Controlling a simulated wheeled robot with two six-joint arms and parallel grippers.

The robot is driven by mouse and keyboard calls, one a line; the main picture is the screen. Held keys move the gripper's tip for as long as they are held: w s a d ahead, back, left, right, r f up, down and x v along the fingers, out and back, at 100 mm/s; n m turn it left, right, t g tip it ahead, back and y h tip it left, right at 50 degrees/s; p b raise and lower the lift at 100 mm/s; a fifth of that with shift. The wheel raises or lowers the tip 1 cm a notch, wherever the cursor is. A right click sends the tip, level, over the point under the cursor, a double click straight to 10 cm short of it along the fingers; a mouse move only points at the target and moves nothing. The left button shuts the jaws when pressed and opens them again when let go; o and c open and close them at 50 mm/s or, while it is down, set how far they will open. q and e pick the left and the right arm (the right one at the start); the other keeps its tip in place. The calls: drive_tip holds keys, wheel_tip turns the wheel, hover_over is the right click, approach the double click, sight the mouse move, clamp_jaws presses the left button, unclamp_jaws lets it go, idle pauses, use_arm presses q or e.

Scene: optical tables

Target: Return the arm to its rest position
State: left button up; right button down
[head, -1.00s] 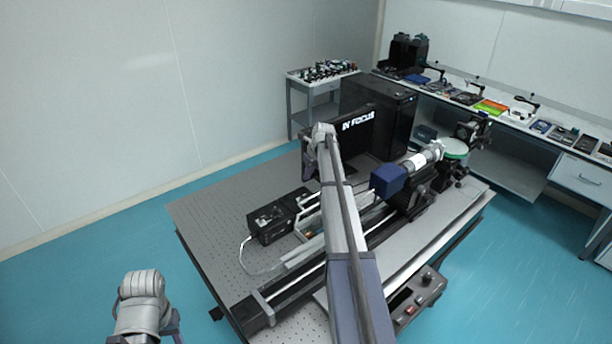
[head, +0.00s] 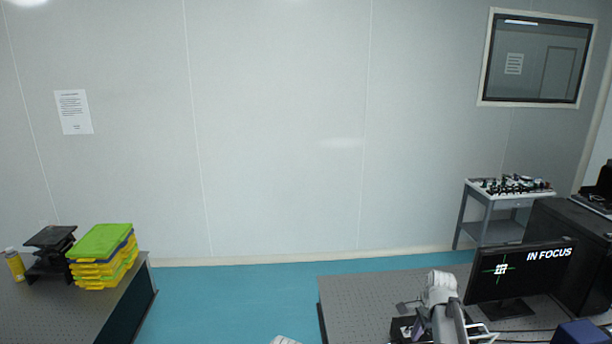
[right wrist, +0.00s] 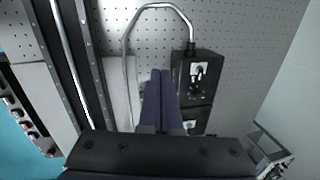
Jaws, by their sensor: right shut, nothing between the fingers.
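My right arm rises from the bottom of the head view, over the perforated optical table (head: 350,300). My right gripper (head: 418,322) shows small and partly hidden there, in front of the monitor. In the right wrist view its two dark fingers (right wrist: 161,88) lie together, shut with nothing between them. They point over the perforated tabletop, beside a black box (right wrist: 197,75) with a switch and a curved pale cable. I cannot tell whether they touch anything. Only a small grey tip of my left arm shows at the bottom edge of the head view; its gripper is not seen.
A monitor (head: 520,275) reading "IN FOCUS" stands on the table. A grey cart (head: 490,205) with small parts stands behind it. At left, another table (head: 50,315) bears stacked green and yellow trays (head: 102,257). Blue floor (head: 225,290) lies free between the tables.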

drive_tip(key=s+a+n+g, duration=0.2)
drive_tip(key=s+a+n, duration=1.3)
drive_tip(key=s+n, duration=0.3)
drive_tip(key=s+a+f+n+h+b, duration=0.1)
drive_tip(key=s+a+f+n+b, duration=0.2)
drive_tip(key=a+f+b, duration=0.8)
drive_tip(key=s+f+b, duration=0.1)
drive_tip(key=s, duration=0.1)
drive_tip(key=shift+s+f+n+g+h, duration=0.3)
drive_tip(key=shift+s+f+h, duration=0.05)
drive_tip(key=shift+h, duration=0.05)
drive_tip(key=shift+s, duration=0.1)
